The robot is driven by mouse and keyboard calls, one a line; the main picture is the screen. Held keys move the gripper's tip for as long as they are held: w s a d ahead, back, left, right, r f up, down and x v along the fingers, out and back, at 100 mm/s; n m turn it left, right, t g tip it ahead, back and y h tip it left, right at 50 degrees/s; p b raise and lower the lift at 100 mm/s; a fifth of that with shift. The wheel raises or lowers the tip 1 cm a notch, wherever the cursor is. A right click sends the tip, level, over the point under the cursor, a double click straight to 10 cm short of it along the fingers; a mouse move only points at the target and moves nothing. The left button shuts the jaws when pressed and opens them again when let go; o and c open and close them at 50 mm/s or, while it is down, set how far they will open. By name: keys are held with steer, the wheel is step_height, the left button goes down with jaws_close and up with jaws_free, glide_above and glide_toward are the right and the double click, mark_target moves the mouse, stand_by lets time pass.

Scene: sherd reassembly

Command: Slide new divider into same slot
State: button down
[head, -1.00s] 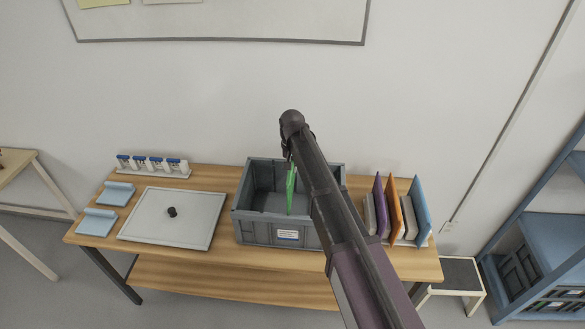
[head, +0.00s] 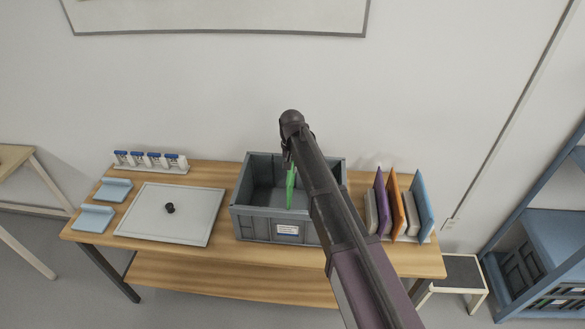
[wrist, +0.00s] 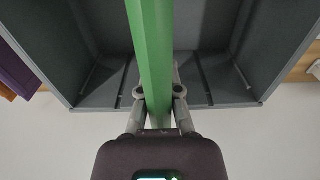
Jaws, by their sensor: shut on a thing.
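A green divider (head: 291,187) stands upright inside the grey crate (head: 262,226), near the middle of its width. In the wrist view the green divider (wrist: 154,50) runs between the two fingers of my gripper (wrist: 160,95), which is shut on it. Thin slot ribs show on the crate wall (wrist: 205,70) on both sides of the divider. My arm hides the right part of the crate in the head view. Whether the divider's edges sit in a slot cannot be told.
A rack at the right holds purple (head: 381,203), orange (head: 394,205) and blue (head: 422,205) dividers. A grey lid with a black knob (head: 170,208), light blue pieces (head: 95,218) and a row of blue-capped vials (head: 150,160) stand at the left.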

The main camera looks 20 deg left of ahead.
steer(key=shift+f+b, duration=1.9)
steer(key=shift+f, duration=0.1)
steer(key=shift+f+b, duration=0.35)
steer(key=shift+f, duration=0.05)
steer(key=shift+f+b, duration=3.85)
steer(key=shift+f+b, duration=0.25)
steer(key=shift+b, duration=0.05)
steer(key=c, duration=0.7)
jaws_free()
steer(key=shift+r, duration=0.15)
